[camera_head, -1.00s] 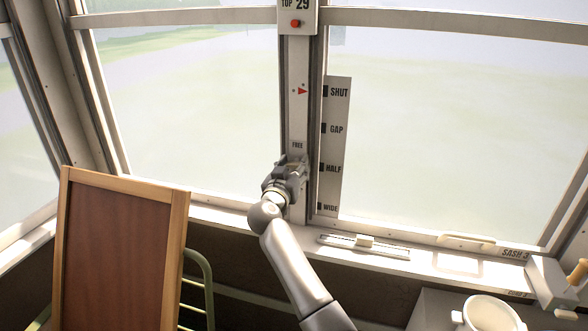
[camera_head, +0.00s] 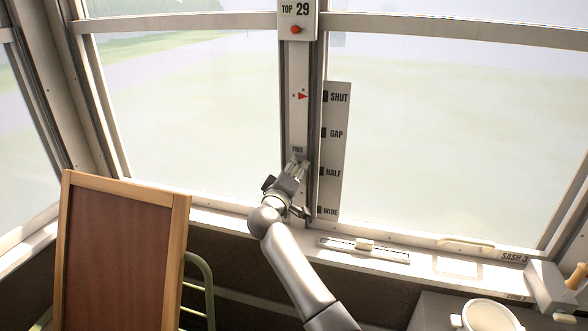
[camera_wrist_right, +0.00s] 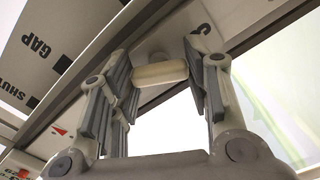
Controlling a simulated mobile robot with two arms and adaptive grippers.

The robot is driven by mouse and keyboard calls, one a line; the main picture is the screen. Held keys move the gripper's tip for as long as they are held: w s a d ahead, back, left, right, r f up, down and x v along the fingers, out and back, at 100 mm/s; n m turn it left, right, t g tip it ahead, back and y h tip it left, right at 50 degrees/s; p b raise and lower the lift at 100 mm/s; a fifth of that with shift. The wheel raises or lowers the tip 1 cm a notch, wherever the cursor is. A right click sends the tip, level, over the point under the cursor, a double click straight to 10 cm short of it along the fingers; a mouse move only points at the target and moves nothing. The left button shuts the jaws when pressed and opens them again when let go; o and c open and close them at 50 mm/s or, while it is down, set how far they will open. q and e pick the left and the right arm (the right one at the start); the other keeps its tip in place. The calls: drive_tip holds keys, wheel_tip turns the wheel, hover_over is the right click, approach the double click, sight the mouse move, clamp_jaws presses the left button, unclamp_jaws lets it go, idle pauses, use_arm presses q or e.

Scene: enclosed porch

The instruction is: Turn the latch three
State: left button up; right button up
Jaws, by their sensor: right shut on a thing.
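My right gripper (camera_head: 294,172) is at the lower part of the white window post, just below the word FREE. It is rolled to a slant there. In the right wrist view its two grey fingers (camera_wrist_right: 163,75) are on either side of a cream latch handle (camera_wrist_right: 160,73), shut on it. In the head view the gripper covers most of the latch, so its exact angle is hard to tell. My left gripper is not in view.
A scale plate (camera_head: 334,150) marked SHUT, GAP, HALF and WIDE stands right of the post. The sill holds a small slider (camera_head: 364,246). A framed brown board (camera_head: 120,255) leans at left. A white mug (camera_head: 488,316) is at lower right.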

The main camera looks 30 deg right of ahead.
drive_tip(key=n+p, duration=0.1)
drive_tip(key=n, duration=0.3)
drive_tip(key=shift+r+p, duration=0.15)
drive_tip(key=shift+p, duration=0.2)
drive_tip(key=shift+n+p, duration=0.3)
drive_tip(key=shift+n, duration=0.6)
drive_tip(key=o, duration=1)
drive_tip(key=shift+a+f, duration=0.1)
drive_tip(key=shift+f, duration=0.1)
drive_tip(key=v, duration=1.1)
drive_tip(key=shift+s+a, duration=0.3)
